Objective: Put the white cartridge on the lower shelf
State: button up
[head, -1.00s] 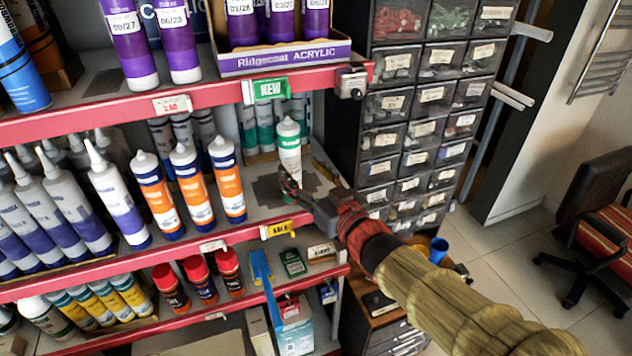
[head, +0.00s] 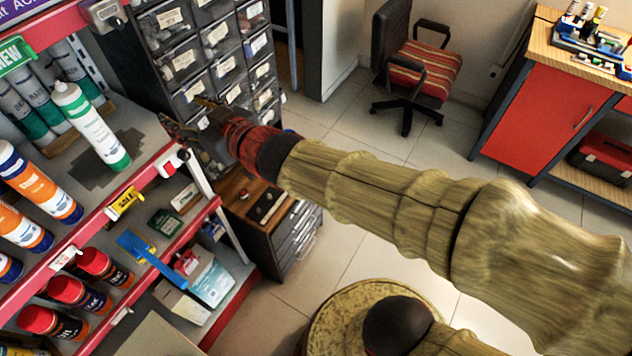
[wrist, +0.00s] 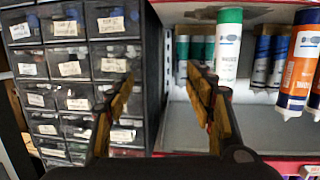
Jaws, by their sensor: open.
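The white cartridge (head: 92,125) with a green band at its base stands upright on the middle shelf (head: 158,162), near that shelf's right end. My gripper (head: 180,125) is open and empty, to the right of the cartridge and apart from it, in front of the drawer cabinet. The wrist view looks upside down; there the cartridge (wrist: 229,48) hangs from the top, beyond the right finger of the gripper (wrist: 158,78). The lower shelf (head: 203,216) has a red front edge and lies below the cartridge's shelf.
Orange-and-blue cartridges (head: 35,182) stand left of the white one. Red-capped cans (head: 72,290), a blue scraper (head: 150,262) and small boxes occupy the lower shelf. The dark drawer cabinet (head: 205,50) stands close beside the shelves. A chair (head: 418,70) and open floor are to the right.

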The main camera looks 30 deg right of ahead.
jog(key=s+d+f+m+g+h, duration=0.1)
jog(key=s+d+m+g+h, duration=0.2)
jog(key=d, duration=0.8)
jog(key=s+d+f+m+g+h, duration=0.1)
jog(key=s+d+f+g, duration=0.1)
jog(key=s, duration=0.8)
jog(key=s+d+f+m+g+h, duration=0.1)
jog(key=s+d+f+g+h, duration=0.1)
jog(key=s, duration=0.8)
jog(key=d+f+g, duration=0.1)
jog(key=d+f, duration=0.1)
jog(key=d, duration=0.1)
jog(key=shift+s+g, duration=0.3)
jog(key=shift+s, duration=0.1)
jog(key=shift+d, duration=0.1)
